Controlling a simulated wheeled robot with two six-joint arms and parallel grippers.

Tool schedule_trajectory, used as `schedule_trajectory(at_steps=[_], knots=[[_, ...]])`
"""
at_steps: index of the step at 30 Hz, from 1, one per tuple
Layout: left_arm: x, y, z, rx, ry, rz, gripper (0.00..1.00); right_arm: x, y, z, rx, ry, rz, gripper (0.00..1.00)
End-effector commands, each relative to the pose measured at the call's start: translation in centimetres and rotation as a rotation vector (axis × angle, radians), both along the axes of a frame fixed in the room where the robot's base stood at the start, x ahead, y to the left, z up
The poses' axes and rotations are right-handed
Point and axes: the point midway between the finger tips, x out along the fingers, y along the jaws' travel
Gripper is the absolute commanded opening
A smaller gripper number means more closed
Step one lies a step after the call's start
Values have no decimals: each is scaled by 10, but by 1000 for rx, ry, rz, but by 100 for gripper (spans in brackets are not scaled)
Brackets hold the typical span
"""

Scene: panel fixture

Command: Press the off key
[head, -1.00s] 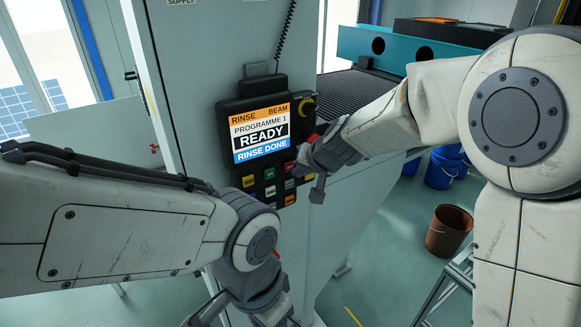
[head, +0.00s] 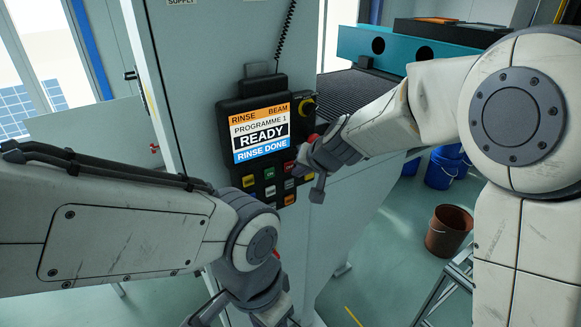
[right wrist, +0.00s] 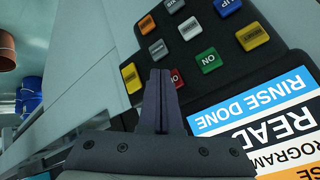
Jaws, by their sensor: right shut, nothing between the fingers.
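The control panel (head: 225,118) is a dark box with a screen reading "READY" and "RINSE DONE", with coloured keys below. A green key (right wrist: 209,60) reads "ON". Beside it is a red key (right wrist: 177,78), partly hidden behind my fingers; its label is not readable. It also shows in the head view (head: 289,168). My right gripper (right wrist: 160,74) is shut and empty, its tips over or close beside the red key; I cannot tell whether they touch. It also shows in the head view (head: 302,166). My left gripper (head: 208,312) is low, partly cut off by the bottom edge.
Other keys surround the red one: a yellow key (right wrist: 131,77), a grey key (right wrist: 157,47) and a blue "UP" key (right wrist: 229,7). A brown bucket (head: 449,231) and blue buckets (head: 444,169) stand on the floor at right.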

Motion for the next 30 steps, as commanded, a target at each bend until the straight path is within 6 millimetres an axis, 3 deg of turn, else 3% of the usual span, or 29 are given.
schedule_trajectory(at_steps=[30], knots=[[0,0,3,0,0,0,50,6,5,0,0,0,0,0]])
